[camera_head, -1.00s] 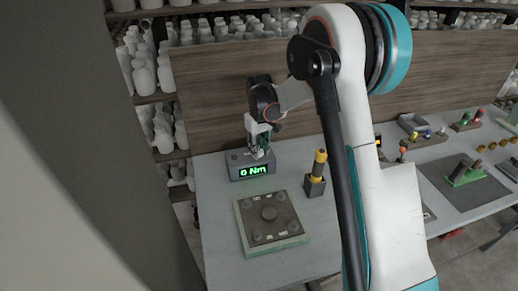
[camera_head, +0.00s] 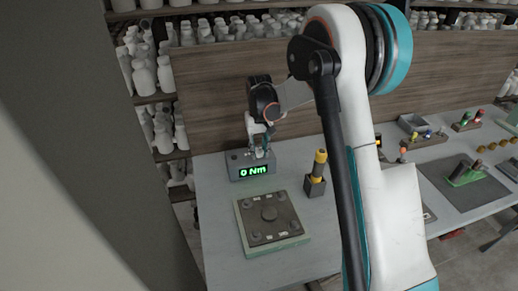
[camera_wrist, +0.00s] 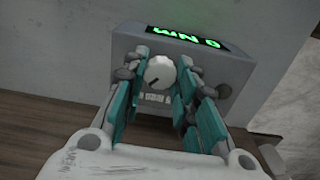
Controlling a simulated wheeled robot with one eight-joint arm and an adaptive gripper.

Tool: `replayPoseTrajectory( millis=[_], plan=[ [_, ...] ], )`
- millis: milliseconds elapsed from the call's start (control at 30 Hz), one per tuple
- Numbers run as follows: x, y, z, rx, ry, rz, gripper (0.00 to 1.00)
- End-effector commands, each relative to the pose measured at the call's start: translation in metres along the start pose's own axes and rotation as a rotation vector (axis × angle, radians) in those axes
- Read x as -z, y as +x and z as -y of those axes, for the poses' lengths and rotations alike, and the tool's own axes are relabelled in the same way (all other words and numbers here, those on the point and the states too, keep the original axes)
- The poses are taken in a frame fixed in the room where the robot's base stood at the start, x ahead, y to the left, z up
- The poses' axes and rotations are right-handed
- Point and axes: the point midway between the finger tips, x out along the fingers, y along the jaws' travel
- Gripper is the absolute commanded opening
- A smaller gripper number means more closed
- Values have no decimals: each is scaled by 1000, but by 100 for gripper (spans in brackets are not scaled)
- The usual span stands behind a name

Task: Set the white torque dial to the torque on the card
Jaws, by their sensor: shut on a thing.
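The white torque dial (camera_wrist: 160,73) is a round knob with a dark pointer mark, on the grey torque box (camera_wrist: 228,72). The box (camera_head: 236,170) stands at the back left of the bench in the head view, and its green display (camera_head: 253,170) reads 0 Nm. My gripper (camera_wrist: 160,76) is shut on the dial, one finger on each side of it. In the head view my gripper (camera_head: 259,152) reaches down onto the box and hides the dial. I cannot make out a card with a torque value.
A square plate with knobs on a pale green base (camera_head: 246,234) lies in front of the box. A yellow and black driver (camera_head: 319,168) stands in a dark holder (camera_head: 315,187) to the right. Further right are a tray and coloured parts. A wooden panel rises behind.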

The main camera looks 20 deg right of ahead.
Motion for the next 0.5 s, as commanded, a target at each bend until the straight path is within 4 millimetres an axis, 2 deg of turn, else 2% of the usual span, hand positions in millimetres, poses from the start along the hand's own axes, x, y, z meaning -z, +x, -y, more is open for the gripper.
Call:
replayPoseTrajectory(
  millis=[67, 100, 167, 200, 500],
  plan=[
    [1, 0, 0, 0, 0, -3, 3],
    [1, 0, 0, 0, -1, -3, 31],
    [1, 0, 0, 0, -1, -3, 45],
    [1, 0, 0, 0, -1, -2, 48],
    [0, -1, 0, 0, -1, -1, 48]
  ],
)
